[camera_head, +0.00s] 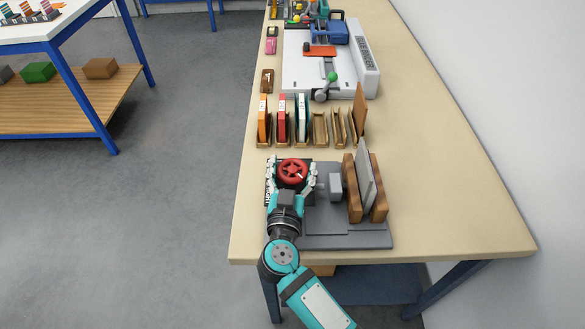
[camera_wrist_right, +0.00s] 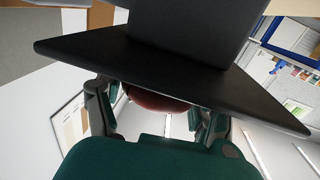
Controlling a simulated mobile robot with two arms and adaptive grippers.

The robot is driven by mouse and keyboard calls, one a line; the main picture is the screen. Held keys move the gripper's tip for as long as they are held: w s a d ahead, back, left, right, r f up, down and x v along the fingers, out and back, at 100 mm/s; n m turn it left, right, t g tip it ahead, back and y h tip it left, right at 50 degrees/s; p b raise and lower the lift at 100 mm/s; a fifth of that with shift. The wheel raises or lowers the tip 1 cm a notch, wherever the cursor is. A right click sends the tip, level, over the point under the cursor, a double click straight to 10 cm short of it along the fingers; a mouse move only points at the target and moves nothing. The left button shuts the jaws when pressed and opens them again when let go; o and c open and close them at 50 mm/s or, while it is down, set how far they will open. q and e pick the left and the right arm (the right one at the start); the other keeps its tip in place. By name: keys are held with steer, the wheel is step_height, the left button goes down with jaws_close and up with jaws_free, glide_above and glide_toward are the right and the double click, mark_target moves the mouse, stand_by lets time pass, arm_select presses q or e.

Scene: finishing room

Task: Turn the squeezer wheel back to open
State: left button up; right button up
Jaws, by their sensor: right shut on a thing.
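The red squeezer wheel (camera_head: 292,172) is at the left end of the grey squeezer (camera_head: 345,228) near the front of the bench. My right gripper (camera_head: 292,178) has its fingers on either side of the wheel and is shut on it. In the right wrist view, the wheel (camera_wrist_right: 155,100) shows as a dark red rounded shape between the fingers, partly hidden behind a dark plate (camera_wrist_right: 180,62). On the squeezer's right side, a light grey board (camera_head: 365,175) stands between two brown wooden blocks (camera_head: 350,188). My left gripper is not in view.
Just behind the squeezer is a row of wooden slots (camera_head: 320,130), some holding orange, red and teal-edged pieces. A white machine (camera_head: 305,75) with a green-knobbed lever stands farther back. The bench (camera_head: 450,200) is clear to the right.

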steer(key=n+y+p, duration=0.1)
steer(key=y+p, duration=0.1)
steer(key=n+y+p, duration=0.1)
steer(key=p, duration=0.2)
steer(key=n+y+p, duration=0.1)
steer(key=y+p, duration=0.1)
steer(key=shift+d+r+n+y, duration=0.1)
steer(key=shift+r+n+y, duration=0.15)
steer(key=shift+n+y, duration=0.05)
steer(key=shift+f+n+y+p, duration=0.1)
steer(key=shift+n+y+p, duration=0.35)
steer(key=shift+y, duration=0.15)
steer(key=shift+f+n+g+y, duration=0.1)
steer(key=shift+n+g+y, duration=0.35)
steer(key=shift+y, duration=0.15)
steer(key=shift+f+n+g+y, duration=0.25)
steer(key=shift+n+y, duration=0.25)
steer(key=shift+y, duration=0.3)
steer(key=n+g+y+b, duration=0.1)
steer(key=n+y+b, duration=0.1)
steer(key=b, duration=0.2)
steer(key=n+g+y+b, duration=0.2)
steer(key=y+b, duration=0.1)
steer(key=b, duration=0.1)
steer(key=shift+f+g+b, duration=0.1)
steer(key=shift+g+b, duration=0.2)
steer(key=shift+r+n+g+y+b, duration=0.3)
steer(key=shift+g+y+b, duration=0.15)
steer(key=shift+b, duration=0.25)
